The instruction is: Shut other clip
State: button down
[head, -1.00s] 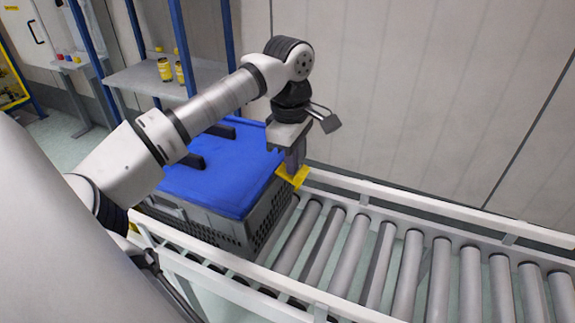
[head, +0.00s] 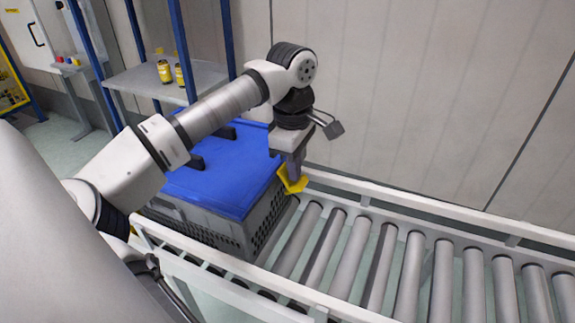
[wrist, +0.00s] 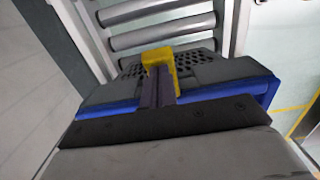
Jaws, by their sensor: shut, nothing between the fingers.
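A grey crate (head: 262,226) with a blue lid (head: 222,182) stands on the roller conveyor. A yellow clip (head: 293,184) is at the crate's right end, angled down and outward. It also shows in the wrist view (wrist: 158,57), beyond the lid edge. My gripper (head: 291,172) is shut and empty, pointing down, with its fingertips at the clip. In the wrist view the closed fingers (wrist: 158,82) overlap the clip, so contact is likely but the exact touch point is hidden. My arm covers part of the lid and the crate's left end.
The conveyor rollers (head: 405,270) to the right of the crate are empty. White side rails (head: 420,205) run along both sides. A shelf (head: 165,80) with yellow containers (head: 165,71) stands behind. A wall closes off the back.

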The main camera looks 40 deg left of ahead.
aim_at(302, 180)
jog(key=shift+f+b, duration=0.5)
jog(key=shift+d, duration=0.25)
dwell(0.3)
jog(key=shift+w+d, duration=0.25)
jog(key=shift+d, duration=0.4)
jog(key=shift+r, duration=0.1)
notch_tip(302, 180, up, 10)
jog(key=p, duration=0.6)
dwell(0.6)
